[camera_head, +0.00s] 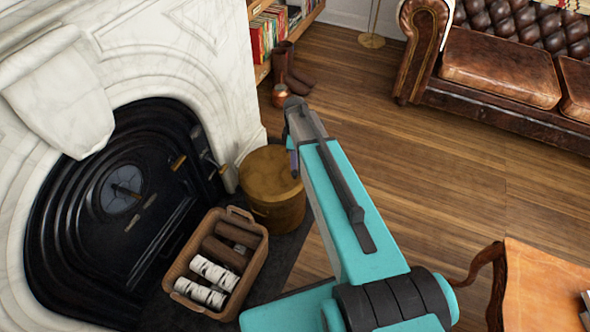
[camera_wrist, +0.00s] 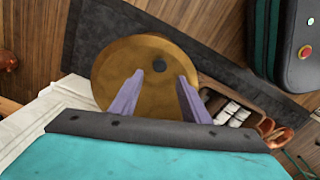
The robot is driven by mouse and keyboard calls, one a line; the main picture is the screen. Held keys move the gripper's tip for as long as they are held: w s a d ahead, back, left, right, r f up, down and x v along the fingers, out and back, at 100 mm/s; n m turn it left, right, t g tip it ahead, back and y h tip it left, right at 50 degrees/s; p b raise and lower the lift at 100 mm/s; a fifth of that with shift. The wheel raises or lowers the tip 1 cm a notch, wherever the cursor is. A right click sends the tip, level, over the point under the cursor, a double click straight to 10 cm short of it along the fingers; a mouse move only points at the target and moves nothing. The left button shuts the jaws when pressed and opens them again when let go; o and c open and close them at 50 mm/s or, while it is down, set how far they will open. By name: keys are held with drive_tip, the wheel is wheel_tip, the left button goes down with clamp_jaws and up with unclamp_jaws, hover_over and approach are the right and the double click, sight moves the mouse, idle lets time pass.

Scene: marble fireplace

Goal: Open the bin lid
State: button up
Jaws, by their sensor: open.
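A round, brass-coloured bin (camera_head: 272,212) stands on the dark hearth beside the fireplace. Its flat lid (camera_head: 266,172) lies on top and looks closed. The wrist view shows the lid (camera_wrist: 115,75) from above, with a small dark knob (camera_wrist: 159,65) on it. My gripper (camera_wrist: 160,76) is open and empty, with its two purple fingers apart and pointing toward the lid. The knob appears just beyond the gap between the fingertips. In the head view, my gripper (camera_head: 294,164) is over the lid's right side, mostly hidden by my arm. I cannot tell its exact height above the lid.
A log basket (camera_head: 178,268) stands just in front of the bin. The white marble fireplace (camera_head: 190,85) with its black insert is close on the left. Boots (camera_head: 290,72) and a copper vase (camera_head: 280,96) stand behind. Wooden floor (camera_head: 430,160) is clear to the right, before a leather sofa (camera_head: 500,70).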

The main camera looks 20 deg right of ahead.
sight(295, 172)
drive_tip(key=shift+f, duration=4.15)
drive_tip(key=shift+c, duration=0.4)
clamp_jaws()
